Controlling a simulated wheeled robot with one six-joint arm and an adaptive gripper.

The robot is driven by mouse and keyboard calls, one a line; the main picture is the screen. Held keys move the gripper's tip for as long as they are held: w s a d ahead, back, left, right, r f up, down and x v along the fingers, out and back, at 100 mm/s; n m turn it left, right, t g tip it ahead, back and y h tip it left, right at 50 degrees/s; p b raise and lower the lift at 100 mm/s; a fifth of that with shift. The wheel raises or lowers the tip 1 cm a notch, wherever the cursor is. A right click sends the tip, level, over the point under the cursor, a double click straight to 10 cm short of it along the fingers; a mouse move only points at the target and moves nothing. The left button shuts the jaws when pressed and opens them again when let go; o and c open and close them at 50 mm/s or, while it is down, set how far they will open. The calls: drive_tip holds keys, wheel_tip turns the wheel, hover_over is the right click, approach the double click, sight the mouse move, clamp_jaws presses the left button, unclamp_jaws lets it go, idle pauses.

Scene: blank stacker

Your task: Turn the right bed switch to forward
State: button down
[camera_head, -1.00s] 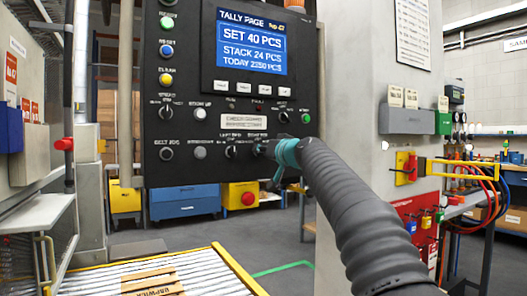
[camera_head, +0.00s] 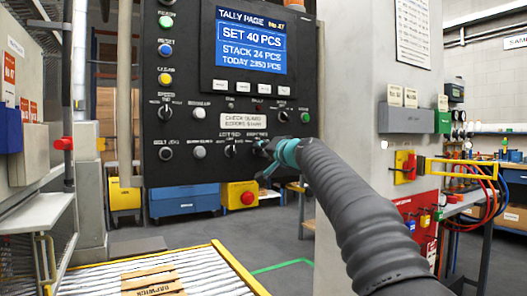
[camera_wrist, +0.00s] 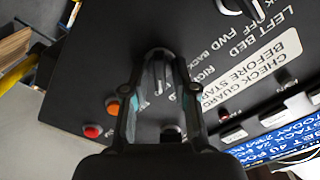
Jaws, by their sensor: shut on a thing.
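The right bed switch (camera_wrist: 158,72) is a dark rotary knob on the black control panel (camera_head: 190,100). In the wrist view it sits between the fingers of my gripper (camera_wrist: 158,88), which are shut on it. In the head view my gripper (camera_head: 264,152) reaches in from the right to the panel's lower row and covers most of the knob. The label for the right bed is partly hidden by a finger, so I cannot tell which position the knob points to. The left bed switch (camera_head: 230,151) is just to the left; its label also shows in the wrist view.
Other knobs and buttons crowd the panel, with the small display (camera_head: 250,42) above. A check-guard label (camera_head: 247,120) sits above the bed switches. A grey pillar (camera_head: 345,150) stands to the right. A roller conveyor (camera_head: 215,275) lies below; open floor is behind it.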

drive_tip(key=shift+d, duration=0.1)
drive_tip(key=c, duration=1.2)
unclamp_jaws()
drive_tip(key=v, duration=1.2)
drive_tip(key=shift+w, duration=0.1)
